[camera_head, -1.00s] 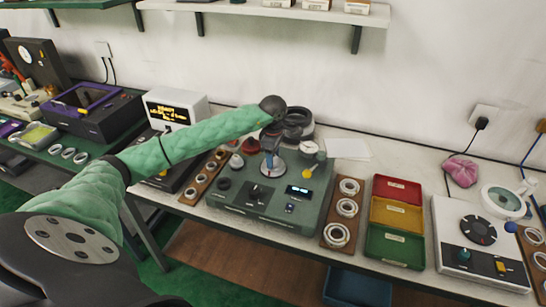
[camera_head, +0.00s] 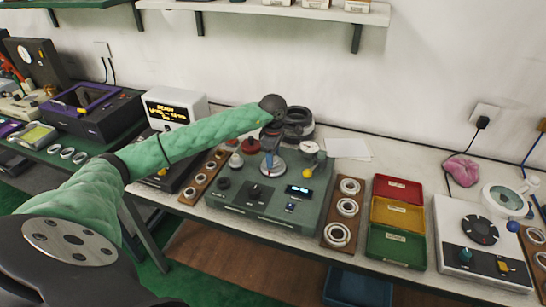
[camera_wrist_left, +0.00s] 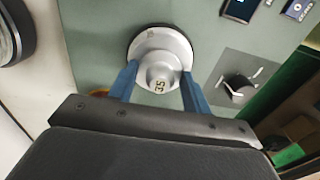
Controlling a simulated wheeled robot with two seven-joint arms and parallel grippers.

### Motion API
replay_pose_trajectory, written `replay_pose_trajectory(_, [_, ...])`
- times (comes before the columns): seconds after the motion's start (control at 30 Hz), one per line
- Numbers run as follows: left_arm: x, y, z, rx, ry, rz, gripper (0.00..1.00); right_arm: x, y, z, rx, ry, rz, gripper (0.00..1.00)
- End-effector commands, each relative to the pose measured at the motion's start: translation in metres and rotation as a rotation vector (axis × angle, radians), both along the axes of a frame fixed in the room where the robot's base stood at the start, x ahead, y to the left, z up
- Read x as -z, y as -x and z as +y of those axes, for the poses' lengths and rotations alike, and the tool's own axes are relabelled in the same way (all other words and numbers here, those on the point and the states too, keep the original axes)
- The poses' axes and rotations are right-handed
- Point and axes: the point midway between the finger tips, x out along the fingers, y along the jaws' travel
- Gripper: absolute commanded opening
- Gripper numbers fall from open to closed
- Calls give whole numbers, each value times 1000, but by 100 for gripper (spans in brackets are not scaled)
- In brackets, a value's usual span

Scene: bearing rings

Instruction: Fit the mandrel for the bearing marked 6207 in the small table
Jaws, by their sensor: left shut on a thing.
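My left gripper (camera_head: 270,158) reaches down over the green machine (camera_head: 232,203) in the middle of the bench. In the left wrist view its blue fingers (camera_wrist_left: 160,88) are shut on a pale grey mandrel (camera_wrist_left: 160,70) with 35 marked on its end. Behind the mandrel is a round light disc (camera_wrist_left: 150,38) with a dark rim, the small table; it also shows in the head view (camera_head: 273,170). The mandrel stands over the disc, and I cannot tell whether it is fully seated. My right gripper is not in view.
Wooden racks of rings stand left (camera_head: 200,182) and right (camera_head: 340,236) of the machine. Red (camera_head: 398,184), yellow (camera_head: 396,213) and green (camera_head: 395,247) bins stand to the right. A dial gauge with a yellow tip (camera_head: 308,160) stands close beside the gripper.

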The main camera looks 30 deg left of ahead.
Motion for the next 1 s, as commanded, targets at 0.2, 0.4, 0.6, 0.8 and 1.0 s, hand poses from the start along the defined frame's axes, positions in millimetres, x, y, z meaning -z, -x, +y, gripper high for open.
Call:
replay_pose_trajectory(0.2, [1, 0, 0, -1, 0, -1, 15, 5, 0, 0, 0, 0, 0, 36])
replay_pose_trajectory(0.4, [1, 0, 0, 0, 0, 0, 15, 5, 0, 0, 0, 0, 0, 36])
replay_pose_trajectory(0.6, [1, 0, 0, 0, 0, 0, 74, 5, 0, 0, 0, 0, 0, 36])
replay_pose_trajectory(0.8, [1, 0, 0, 0, 0, 0, 74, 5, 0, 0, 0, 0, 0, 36])
replay_pose_trajectory(1.0, [-4, 0, 0, 0, 1, -1, 74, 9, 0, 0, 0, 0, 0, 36])
